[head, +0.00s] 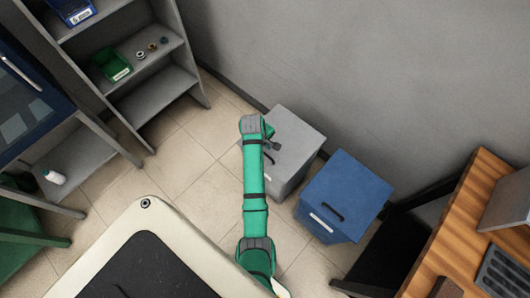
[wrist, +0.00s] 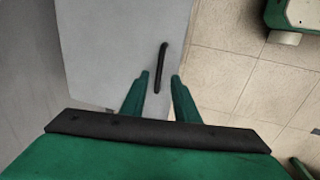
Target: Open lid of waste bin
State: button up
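Two lidded bins stand on the floor by the wall: a grey bin (head: 300,130) and a blue bin (head: 352,190), both with lids down. I cannot tell from the pictures which one is the waste bin. My gripper (wrist: 160,78) is over the grey bin, whose lid (wrist: 110,50) fills the upper left of the wrist view. The fingers are apart and empty. The black bar handle (wrist: 161,66) of the grey lid lies in line with the gap between them; contact cannot be seen. In the head view my arm hides part of the grey lid.
A grey shelf unit (head: 160,95) with a green tray (head: 112,64) stands at the upper left. A wooden desk (head: 475,225) is at the right, past the blue bin. Bare tiled floor (head: 185,155) lies left of the grey bin.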

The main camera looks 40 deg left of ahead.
jog(key=f, duration=0.2)
jog(key=w+f, duration=0.1)
jog(key=f, duration=0.1)
jog(key=shift+f, duration=0.35)
jog(key=shift+w, duration=0.1)
grip_shut()
